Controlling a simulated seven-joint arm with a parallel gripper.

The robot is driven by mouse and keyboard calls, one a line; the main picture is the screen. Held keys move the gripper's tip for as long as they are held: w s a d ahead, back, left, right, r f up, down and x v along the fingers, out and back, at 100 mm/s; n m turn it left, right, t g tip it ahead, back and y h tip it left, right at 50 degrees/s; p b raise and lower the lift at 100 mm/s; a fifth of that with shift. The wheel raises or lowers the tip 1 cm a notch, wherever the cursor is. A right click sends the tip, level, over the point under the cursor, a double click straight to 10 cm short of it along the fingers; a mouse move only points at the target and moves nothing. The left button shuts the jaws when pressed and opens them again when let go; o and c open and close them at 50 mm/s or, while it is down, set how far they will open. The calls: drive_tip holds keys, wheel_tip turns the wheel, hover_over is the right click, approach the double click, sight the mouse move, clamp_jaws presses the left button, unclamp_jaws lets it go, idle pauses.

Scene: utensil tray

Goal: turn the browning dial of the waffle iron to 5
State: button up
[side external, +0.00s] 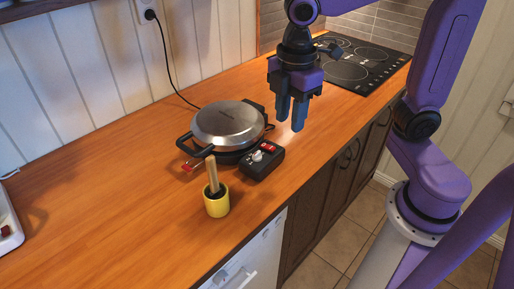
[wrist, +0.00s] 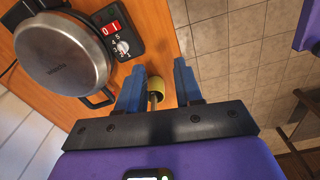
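The waffle iron (side external: 228,126) is round and silver, with its lid down, on the wooden counter; it also shows at left in the wrist view (wrist: 62,55). Its black control box (side external: 262,169) sits beside it near the counter's front edge. The browning dial (side external: 257,156) is a small pale knob, also seen in the wrist view (wrist: 123,47), with white numbers around it. I cannot tell for sure which number it points to. My gripper (side external: 290,123) is open and empty, above the counter to the right of the box. Its fingers (wrist: 159,67) are apart and touch nothing.
A red switch (wrist: 110,27) is beside the dial. A yellow pot (side external: 216,204) holding a wooden-handled tool stands in front of the iron. A red-tipped handle (side external: 190,167) sticks out at the iron's front. A black cooktop (side external: 350,63) is at the back right.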

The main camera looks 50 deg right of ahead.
wheel_tip(320, 180, up, 3)
drive_tip(key=n, duration=0.2)
hover_over(257, 153)
wheel_tip(257, 153, down, 17)
drive_tip(key=shift+f, duration=0.15)
clamp_jaws()
